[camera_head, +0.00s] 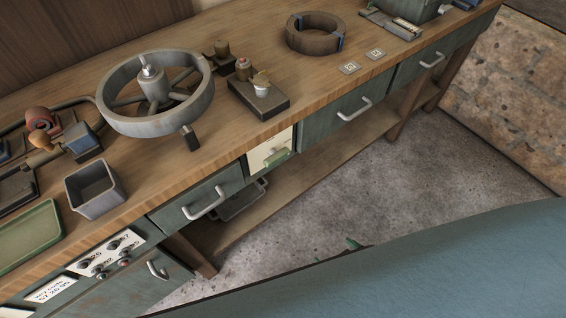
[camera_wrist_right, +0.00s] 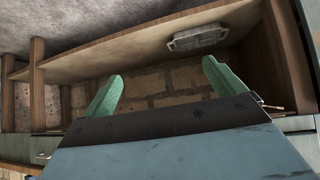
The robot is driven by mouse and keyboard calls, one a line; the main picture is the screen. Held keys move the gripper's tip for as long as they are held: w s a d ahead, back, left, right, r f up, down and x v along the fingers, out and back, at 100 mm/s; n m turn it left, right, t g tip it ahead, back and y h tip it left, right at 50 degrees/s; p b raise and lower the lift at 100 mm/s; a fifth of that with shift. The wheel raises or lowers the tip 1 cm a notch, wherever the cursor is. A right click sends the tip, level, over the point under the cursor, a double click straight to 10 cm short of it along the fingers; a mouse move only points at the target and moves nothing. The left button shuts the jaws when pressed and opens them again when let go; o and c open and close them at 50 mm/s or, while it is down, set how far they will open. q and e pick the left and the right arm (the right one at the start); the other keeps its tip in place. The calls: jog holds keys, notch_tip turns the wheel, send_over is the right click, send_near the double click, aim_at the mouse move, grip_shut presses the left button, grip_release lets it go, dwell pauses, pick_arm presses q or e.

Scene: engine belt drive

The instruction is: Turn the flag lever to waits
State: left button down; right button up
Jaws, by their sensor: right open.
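A cream plate (camera_head: 258,154) is set in the front of the workbench, between teal drawers. A short green lever (camera_head: 277,158) sticks out from its lower part; I take this to be the flag lever. Any lettering on the plate is too small to read. My right gripper (camera_head: 352,243) shows only as green fingertips above my blue arm, low in front of the bench and apart from the lever. In the right wrist view my right gripper (camera_wrist_right: 163,88) is open and empty, facing the space under the bench. The lever cannot be made out there. My left gripper is not in view.
Drawer handles (camera_head: 204,204) stick out on both sides of the plate. A large grey wheel (camera_head: 157,92), a grey bin (camera_head: 95,190) and a brown ring (camera_head: 315,33) sit on the benchtop. A metal tray (camera_wrist_right: 198,38) lies on the lower shelf. The floor before the bench is clear.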

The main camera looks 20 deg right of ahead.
jog(key=w+a+r+t+y+b, duration=0.1)
jog(key=w+a+r+t+y, duration=0.15)
jog(key=w+r+t, duration=0.55)
jog(key=n+y+b, duration=0.1)
jog(key=y+b, duration=0.1)
send_near(279, 160)
jog(key=b+x, duration=0.1)
jog(key=x, duration=0.7)
jog(key=shift+w+b, duration=0.3)
jog(key=shift+b, duration=0.05)
jog(key=shift+w+a, duration=0.25)
jog(key=shift+w, duration=0.15)
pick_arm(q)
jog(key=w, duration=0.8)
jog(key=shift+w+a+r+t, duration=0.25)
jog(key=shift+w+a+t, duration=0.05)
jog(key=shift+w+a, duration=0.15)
pick_arm(e)
jog(key=c, duration=1)
